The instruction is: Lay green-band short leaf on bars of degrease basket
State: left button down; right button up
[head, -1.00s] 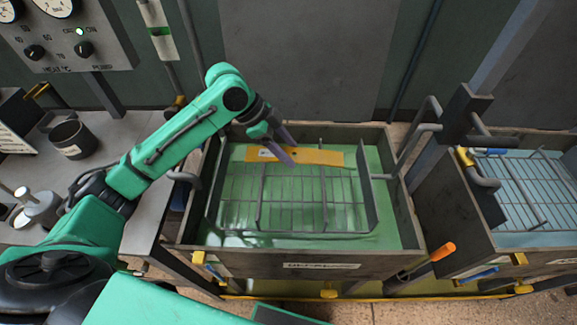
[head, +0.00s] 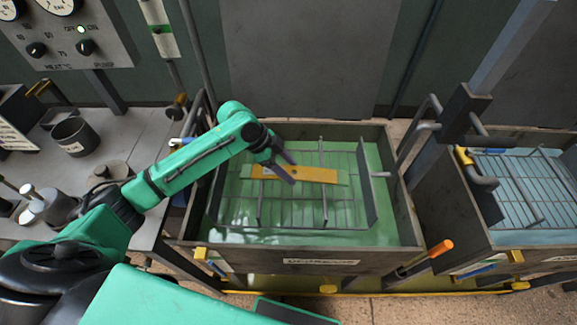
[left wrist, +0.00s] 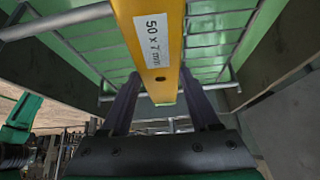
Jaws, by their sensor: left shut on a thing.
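The yellow leaf (head: 318,174), with a white "50 x 7 mm" label in the left wrist view (left wrist: 160,65), is held flat across the rear half of the degrease basket. No green band shows clearly. My left gripper (head: 287,169) is shut on the leaf, one finger on each side of it, as the left wrist view (left wrist: 162,102) shows. The wire basket (head: 366,190) sits in the tank of green liquid. The leaf is over its bars; I cannot tell whether it touches them. My right gripper is not in view.
The degrease tank (head: 320,264) has raised walls around the basket. A second tank (head: 490,238) with blue liquid and another basket stands at right, beside a post and bent pipes. A grey bench (head: 130,165) with a dark cup (head: 75,137) is at left.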

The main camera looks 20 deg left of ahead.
pick_arm(q)
jog(key=shift+c, duration=0.6)
grip_release()
jog(key=shift+r, duration=0.15)
jog(key=b+v, duration=0.1)
jog(key=v, duration=1.1)
jog(key=shift+r+b, duration=0.2)
jog(key=shift+b, duration=0.15)
